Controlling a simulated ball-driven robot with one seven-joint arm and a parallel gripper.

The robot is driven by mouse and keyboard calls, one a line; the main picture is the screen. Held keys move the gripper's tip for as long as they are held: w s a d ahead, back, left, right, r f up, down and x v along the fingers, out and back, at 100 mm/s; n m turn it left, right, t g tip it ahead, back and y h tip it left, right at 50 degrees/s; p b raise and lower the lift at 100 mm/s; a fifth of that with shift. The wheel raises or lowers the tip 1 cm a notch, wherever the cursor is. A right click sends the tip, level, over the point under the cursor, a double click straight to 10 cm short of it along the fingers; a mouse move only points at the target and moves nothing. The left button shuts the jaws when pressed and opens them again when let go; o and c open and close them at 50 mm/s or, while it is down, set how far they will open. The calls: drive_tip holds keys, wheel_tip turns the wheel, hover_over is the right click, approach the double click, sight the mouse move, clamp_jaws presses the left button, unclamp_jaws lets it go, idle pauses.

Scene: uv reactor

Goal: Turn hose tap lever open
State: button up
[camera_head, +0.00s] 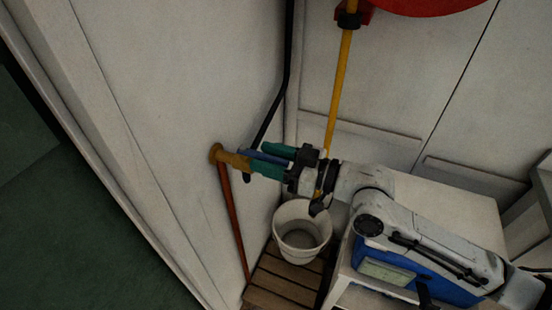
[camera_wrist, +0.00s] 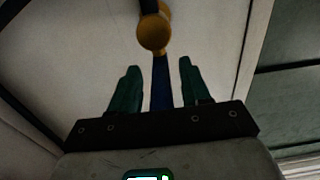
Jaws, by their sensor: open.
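The brass hose tap (camera_head: 217,153) sticks out from the white wall, left of centre in the head view. Its blue lever (camera_head: 258,157) points right from the tap, toward my gripper (camera_head: 257,157). In the wrist view, the tap's round brass end (camera_wrist: 154,33) is at the top centre, and the blue lever (camera_wrist: 161,88) runs down from it between the two green fingers of my gripper (camera_wrist: 158,67). The fingers are open, one on each side of the lever, with visible gaps. The lever's near end is hidden by the gripper.
A reddish-brown pipe (camera_head: 233,215) runs down from the tap. A black pipe (camera_head: 276,100) is close above the gripper. A yellow hose (camera_head: 341,80) hangs behind it. A white bucket (camera_head: 302,258) on wooden slats (camera_head: 275,282) stands below. A white bench (camera_head: 455,205) is right.

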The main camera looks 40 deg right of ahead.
drive_tip(key=b+v, duration=0.5)
drive_tip(key=v, duration=0.5)
drive_tip(key=shift+s+d, duration=0.2)
drive_tip(key=shift+s, duration=0.15)
drive_tip(key=shift+f, duration=0.1)
idle(0.3)
